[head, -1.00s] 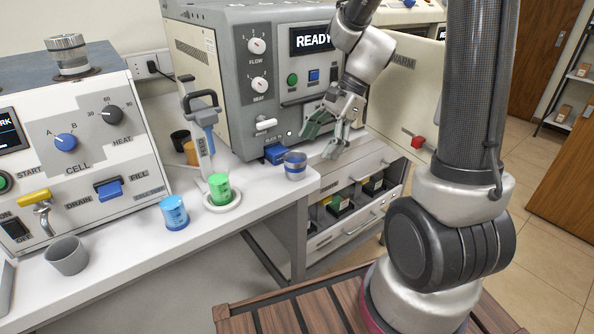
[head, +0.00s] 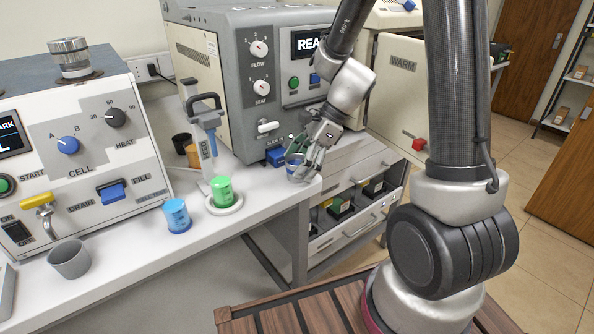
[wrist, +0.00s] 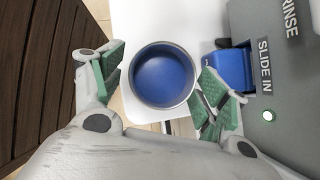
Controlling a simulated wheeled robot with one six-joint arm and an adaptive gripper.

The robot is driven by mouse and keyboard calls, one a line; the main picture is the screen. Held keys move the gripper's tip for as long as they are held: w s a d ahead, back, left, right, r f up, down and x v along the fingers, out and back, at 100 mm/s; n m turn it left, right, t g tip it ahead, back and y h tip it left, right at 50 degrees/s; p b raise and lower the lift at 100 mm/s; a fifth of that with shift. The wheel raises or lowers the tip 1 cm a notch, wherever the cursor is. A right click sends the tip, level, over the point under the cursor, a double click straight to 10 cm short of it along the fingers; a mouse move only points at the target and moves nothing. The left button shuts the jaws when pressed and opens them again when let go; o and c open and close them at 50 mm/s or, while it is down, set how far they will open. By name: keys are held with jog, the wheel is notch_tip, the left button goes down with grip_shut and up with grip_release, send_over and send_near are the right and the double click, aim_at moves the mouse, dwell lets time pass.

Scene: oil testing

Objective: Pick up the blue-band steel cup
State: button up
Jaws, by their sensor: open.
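The blue-band steel cup (head: 296,166) stands upright near the right corner of the white counter, below the grey machine. In the wrist view I look down into the cup (wrist: 163,79), which is blue inside with a steel rim. My gripper (head: 305,158) is at the cup in the head view and partly covers it. In the wrist view my gripper (wrist: 162,84) is open, with a green-padded finger on each side of the cup. The left finger is close to the rim; whether either pad touches the cup I cannot tell.
The blue slide-in block (wrist: 233,68) of the machine is close beside the right finger. A green beaker (head: 222,190) on a stand base, a blue beaker (head: 177,215) and a grey cup (head: 69,258) are further left. The white counter (head: 262,203) ends just right of the steel cup.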

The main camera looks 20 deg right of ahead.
jog(key=c, duration=1.2)
